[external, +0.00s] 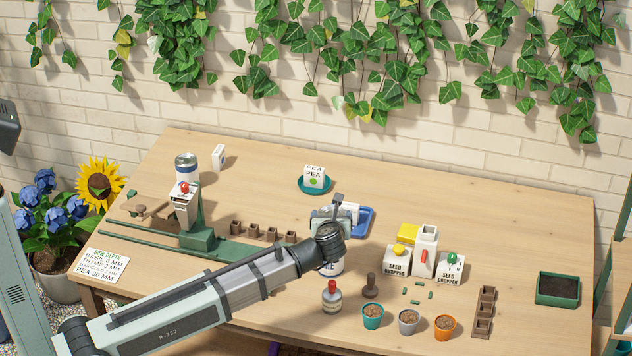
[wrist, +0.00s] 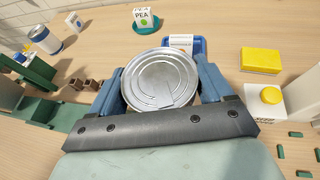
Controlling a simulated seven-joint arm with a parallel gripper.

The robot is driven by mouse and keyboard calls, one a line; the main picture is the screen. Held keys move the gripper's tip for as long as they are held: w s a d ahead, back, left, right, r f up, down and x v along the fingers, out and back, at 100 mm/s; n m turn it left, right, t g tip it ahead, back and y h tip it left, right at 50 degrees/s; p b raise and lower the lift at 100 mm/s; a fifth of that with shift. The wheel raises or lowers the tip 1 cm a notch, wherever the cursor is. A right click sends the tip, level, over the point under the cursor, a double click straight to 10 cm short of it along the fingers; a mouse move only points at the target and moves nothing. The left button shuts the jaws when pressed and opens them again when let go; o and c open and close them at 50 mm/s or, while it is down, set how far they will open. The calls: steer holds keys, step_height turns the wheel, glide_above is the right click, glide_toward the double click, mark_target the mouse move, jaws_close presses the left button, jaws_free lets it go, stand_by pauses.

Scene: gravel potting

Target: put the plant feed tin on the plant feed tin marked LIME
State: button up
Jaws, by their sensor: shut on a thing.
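My gripper (external: 330,225) is above the right-middle of the table. In the wrist view my gripper (wrist: 160,85) has its blue fingers on both sides of a round tin (wrist: 160,78), shut on it; its bare metal lid faces the camera. In the external view part of a white tin with dark lettering (external: 332,268) shows below my wrist. The arm hides most of it, and I cannot tell whether it is the held tin or one beneath. Another white and blue tin (external: 186,166) stands at the left back, also in the wrist view (wrist: 45,39).
Behind my gripper are a blue tray (external: 367,222) and a PEA packet (external: 314,177) on a green saucer. A bottle with a red cap (external: 331,297) and small pots (external: 373,317) stand in front. Seed droppers (external: 397,260) are right; a green press (external: 196,240) is left. The back right is clear.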

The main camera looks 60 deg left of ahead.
stand_by(0.3)
steer(key=o, duration=1.3)
steer(key=shift+f, duration=0.1)
steer(key=shift+o, duration=0.2)
steer(key=shift+s+d+r, duration=0.1)
steer(key=shift+d+r, duration=0.05)
steer(key=shift+r, duration=0.05)
steer(key=v, duration=1.1)
steer(key=shift+d+r, duration=0.2)
steer(key=shift+d, duration=0.05)
steer(key=shift+s, duration=0.1)
